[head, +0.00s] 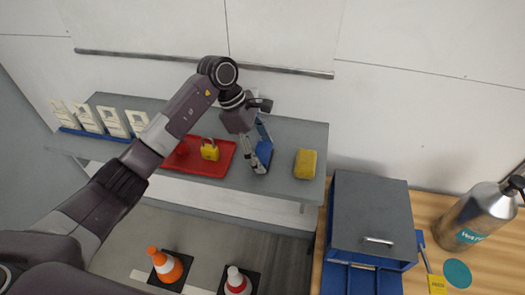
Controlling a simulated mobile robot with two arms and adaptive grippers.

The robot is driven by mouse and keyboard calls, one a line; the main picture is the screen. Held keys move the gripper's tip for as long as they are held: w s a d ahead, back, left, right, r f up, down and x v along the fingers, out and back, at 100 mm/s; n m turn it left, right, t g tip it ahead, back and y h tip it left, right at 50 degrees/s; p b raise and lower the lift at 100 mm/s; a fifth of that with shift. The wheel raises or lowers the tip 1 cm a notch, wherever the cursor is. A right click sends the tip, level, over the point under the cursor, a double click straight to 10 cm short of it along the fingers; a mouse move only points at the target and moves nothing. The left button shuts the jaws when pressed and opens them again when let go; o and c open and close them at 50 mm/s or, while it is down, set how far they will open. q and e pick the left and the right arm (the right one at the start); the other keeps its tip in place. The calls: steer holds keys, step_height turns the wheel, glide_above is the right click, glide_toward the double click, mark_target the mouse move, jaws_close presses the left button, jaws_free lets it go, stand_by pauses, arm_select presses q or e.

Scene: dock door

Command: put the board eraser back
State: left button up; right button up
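A yellow block with rounded edges (305,163) lies on the right end of the grey shelf (285,135); it may be the board eraser, though the view does not settle this. My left gripper (256,165) points down over the shelf, left of the yellow block and apart from it. A blue object (265,145) stands right at its fingers, partly hidden by them. I cannot tell whether the fingers hold it or are only beside it. A long grey rail (290,71) runs along the white wall behind. My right gripper is out of view.
A red tray (222,160) with a yellow padlock (210,150) lies left of the gripper. Several white devices (88,118) stand at the shelf's left end. A grey-blue box (370,215) and metal bottle (470,222) occupy the wooden bench. Cones (166,266) stand on the floor.

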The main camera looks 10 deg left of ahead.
arm_select(q)
steer(key=shift+o, duration=0.9)
steer(key=shift+r, duration=0.2)
steer(key=b+v, duration=0.4)
steer(key=v, duration=0.8)
steer(key=shift+f, duration=0.1)
